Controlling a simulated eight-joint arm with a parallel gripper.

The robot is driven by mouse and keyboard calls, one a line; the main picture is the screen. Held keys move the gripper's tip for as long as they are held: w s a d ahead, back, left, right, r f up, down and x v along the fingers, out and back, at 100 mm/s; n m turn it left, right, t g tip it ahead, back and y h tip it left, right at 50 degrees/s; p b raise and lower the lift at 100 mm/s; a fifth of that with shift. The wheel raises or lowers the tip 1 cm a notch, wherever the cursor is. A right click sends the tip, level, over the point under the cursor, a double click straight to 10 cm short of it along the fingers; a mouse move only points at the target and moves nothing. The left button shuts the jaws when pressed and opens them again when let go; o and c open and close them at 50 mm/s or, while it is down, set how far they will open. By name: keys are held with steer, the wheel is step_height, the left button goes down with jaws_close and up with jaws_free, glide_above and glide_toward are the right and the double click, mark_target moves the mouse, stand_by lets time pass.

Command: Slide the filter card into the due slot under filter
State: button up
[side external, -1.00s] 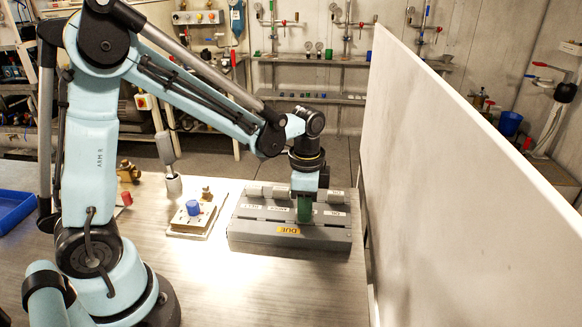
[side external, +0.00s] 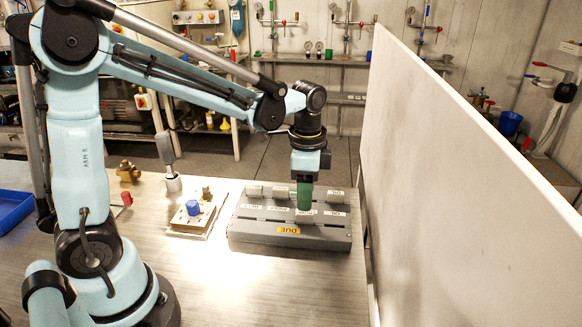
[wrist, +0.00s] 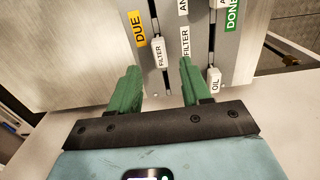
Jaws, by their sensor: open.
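The filter card (wrist: 158,52) stands in the slot line beside the yellow DUE label (wrist: 140,29), in line with the FILTER label (wrist: 185,42) on the rack (side external: 290,239). Its white lettered top shows in the wrist view, and how deep it sits I cannot tell. My gripper (side external: 304,208) has green fingers and hangs just above the rack's filter column. In the wrist view my gripper (wrist: 159,62) is open, its fingers apart and empty, with the card showing beyond and between them. In the side view the fingers partly hide this column.
An OIL card (wrist: 214,80) stands in the row by the green DONE label (wrist: 232,15). A plate with a blue knob (side external: 193,208) lies left of the rack. A tall white panel (side external: 460,180) stands close on the right. The table's front is clear.

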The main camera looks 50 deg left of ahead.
step_height(320, 180, up, 8)
steer(key=shift+f, duration=0.25)
stand_by(0.4)
steer(key=n+t, duration=0.7)
steer(key=n, duration=0.2)
glide_toward(300, 215)
steer(key=v, duration=0.3)
steer(key=shift+w+a+r, duration=0.1)
steer(key=shift+w+a, duration=0.05)
